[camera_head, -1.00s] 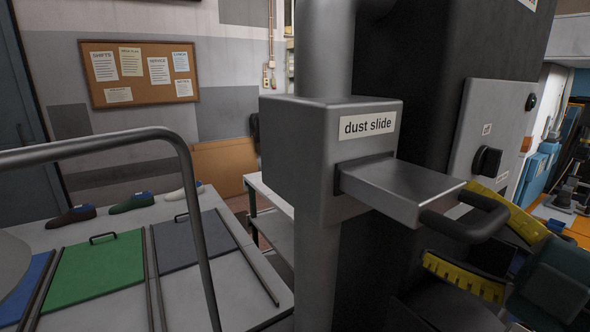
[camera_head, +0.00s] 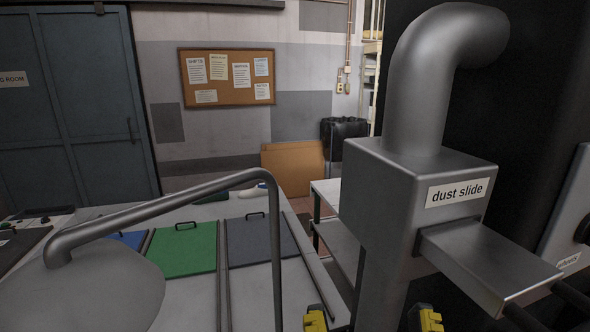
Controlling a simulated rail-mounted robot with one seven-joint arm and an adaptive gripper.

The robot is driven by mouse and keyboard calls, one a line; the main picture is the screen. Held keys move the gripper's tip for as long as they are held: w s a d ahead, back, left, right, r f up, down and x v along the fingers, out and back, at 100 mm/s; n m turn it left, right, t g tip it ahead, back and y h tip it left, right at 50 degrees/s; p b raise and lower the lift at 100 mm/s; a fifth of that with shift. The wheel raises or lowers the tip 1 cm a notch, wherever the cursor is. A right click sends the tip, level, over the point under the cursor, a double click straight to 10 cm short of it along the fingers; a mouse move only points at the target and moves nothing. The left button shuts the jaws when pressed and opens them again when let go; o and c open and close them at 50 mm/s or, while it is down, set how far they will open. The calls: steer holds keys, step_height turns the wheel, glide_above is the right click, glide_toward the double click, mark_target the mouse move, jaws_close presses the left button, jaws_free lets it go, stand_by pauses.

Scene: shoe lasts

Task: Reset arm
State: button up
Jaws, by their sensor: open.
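My gripper (camera_head: 371,319) shows at the bottom edge, right of centre. Its two yellow-and-black fingertips stand wide apart and it is open, with nothing seen between them. The fingertips are below the grey dust slide box (camera_head: 415,190), and the rest of my arm is out of the frame. A green shoe last (camera_head: 211,197) and a white one (camera_head: 253,192) lie at the far edge of the table (camera_head: 190,300), partly hidden by a grey metal bar.
Green (camera_head: 186,252) and grey (camera_head: 262,241) panels with handles lie on the table. The curved metal bar (camera_head: 165,208) crosses in front of them. The dust slide's drawer (camera_head: 490,265) sticks out at the right. A cork board (camera_head: 227,77) hangs on the back wall.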

step_height(320, 180, up, 21)
steer(key=p, duration=1.8)
steer(key=shift+p, duration=0.4)
